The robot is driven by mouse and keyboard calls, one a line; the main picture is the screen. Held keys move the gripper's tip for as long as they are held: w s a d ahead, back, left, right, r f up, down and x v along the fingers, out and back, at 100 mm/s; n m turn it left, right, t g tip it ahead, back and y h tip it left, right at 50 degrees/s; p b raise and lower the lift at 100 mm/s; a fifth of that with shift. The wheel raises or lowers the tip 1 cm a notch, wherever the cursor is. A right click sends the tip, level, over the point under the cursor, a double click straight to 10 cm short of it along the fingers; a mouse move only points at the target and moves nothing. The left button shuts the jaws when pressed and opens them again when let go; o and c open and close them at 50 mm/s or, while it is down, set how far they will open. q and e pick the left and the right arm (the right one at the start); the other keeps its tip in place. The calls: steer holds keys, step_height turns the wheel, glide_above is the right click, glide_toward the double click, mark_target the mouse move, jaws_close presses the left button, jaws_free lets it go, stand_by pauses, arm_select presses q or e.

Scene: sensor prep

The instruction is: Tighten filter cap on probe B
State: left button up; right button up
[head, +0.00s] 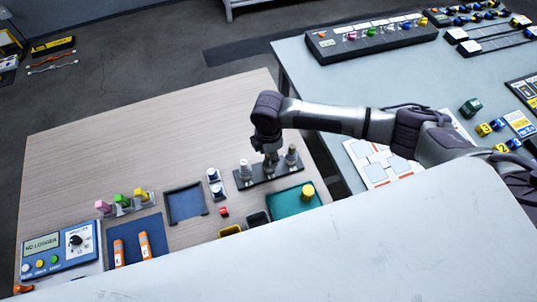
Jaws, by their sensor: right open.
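A dark stand (257,181) on the wooden table holds a row of upright probes with pale caps. The left probe (245,169) and the right probe (291,157) show clearly. My right gripper (270,160) points down at the middle of the stand, between these two, and is open. The spot under it is mostly hidden by the gripper, so I cannot tell whether its fingers touch a cap. The letters on the probes are too small to read. My left gripper is not in view.
Close by are a green tray (284,214) with a yellow cylinder (308,191), two small white-topped pieces (214,181) and an empty blue tray (186,204). A blue logger box (60,246) and orange tubes (146,246) are lower left. The table's far left (110,145) is clear.

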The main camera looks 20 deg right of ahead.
steer(key=c, duration=0.7)
steer(key=shift+m+p, duration=1.3)
steer(key=shift+p, duration=0.05)
steer(key=shift+m+p, duration=1.85)
steer(key=shift+m, duration=0.55)
steer(key=m+p, duration=0.4)
steer(key=m, duration=0.2)
steer(key=shift+r, duration=0.1)
steer(key=shift+m, duration=1.9)
